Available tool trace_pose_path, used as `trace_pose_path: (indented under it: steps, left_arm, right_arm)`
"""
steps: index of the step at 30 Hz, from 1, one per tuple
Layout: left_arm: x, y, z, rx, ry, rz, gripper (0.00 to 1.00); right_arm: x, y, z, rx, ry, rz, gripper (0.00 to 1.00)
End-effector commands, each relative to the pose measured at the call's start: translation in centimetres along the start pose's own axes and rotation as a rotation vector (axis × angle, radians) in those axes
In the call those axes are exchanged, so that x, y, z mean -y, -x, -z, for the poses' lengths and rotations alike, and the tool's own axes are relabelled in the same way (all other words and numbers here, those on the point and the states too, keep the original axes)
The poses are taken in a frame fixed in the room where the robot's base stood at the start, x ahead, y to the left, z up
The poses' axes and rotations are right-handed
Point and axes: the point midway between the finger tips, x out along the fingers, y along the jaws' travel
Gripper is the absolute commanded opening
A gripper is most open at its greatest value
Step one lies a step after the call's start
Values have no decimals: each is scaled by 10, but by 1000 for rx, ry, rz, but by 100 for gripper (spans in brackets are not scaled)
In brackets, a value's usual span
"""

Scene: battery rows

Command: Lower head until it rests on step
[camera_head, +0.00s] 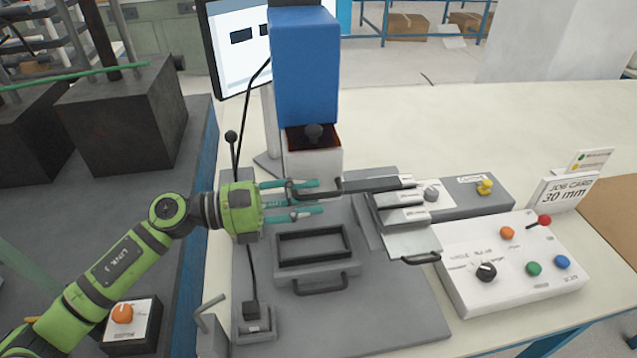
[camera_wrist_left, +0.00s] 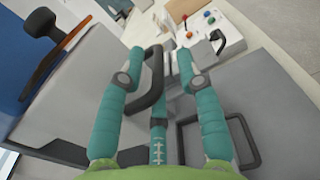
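The press has a blue upper housing (camera_head: 305,65) with a dark knob (camera_head: 313,132) below it. A pale grey block, seemingly the head (camera_head: 315,160), sits beneath; it fills the left of the wrist view (camera_wrist_left: 75,95). A black handle (camera_wrist_left: 152,75) is at its edge. Stepped grey plates (camera_head: 400,205) with handles lie right of the block. Whether the block touches a step is hidden. My left gripper (camera_head: 318,197), green with teal fingers, is at the handle. Its fingers (camera_wrist_left: 157,70) are spread apart with the handle between them. My right gripper is not in view.
A black-framed opening (camera_head: 315,246) with a handle is on the base plate. A control box (camera_head: 510,262) with coloured buttons and a card reading 30 mm (camera_head: 565,192) stand right. Dark blocks (camera_head: 125,115) are at left. The tabletop behind is clear.

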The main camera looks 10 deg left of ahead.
Motion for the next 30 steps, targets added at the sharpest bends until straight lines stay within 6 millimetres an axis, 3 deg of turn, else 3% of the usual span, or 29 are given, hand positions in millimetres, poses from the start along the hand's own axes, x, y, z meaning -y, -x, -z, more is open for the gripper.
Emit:
trace_pose_path:
  steps: [1,6,15,16,18,26,30]
  left_arm:
    - [-1,-8,-5,3,1,1,35]
    - [-1,-23,-2,1,1,-1,35]
    - [0,-26,1,-1,0,-1,35]
    - [0,-26,1,-1,0,-1,27]
    - [0,-25,1,-1,0,-1,0]
    - [0,-25,2,-1,0,-1,0]
    - [2,-25,13,-1,0,0,0]
  right_arm:
    - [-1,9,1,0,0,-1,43]
    - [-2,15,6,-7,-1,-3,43]
    - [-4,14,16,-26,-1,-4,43]
    - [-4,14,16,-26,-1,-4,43]
    - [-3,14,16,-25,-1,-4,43]
    - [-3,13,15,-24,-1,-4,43]
    - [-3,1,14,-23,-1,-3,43]
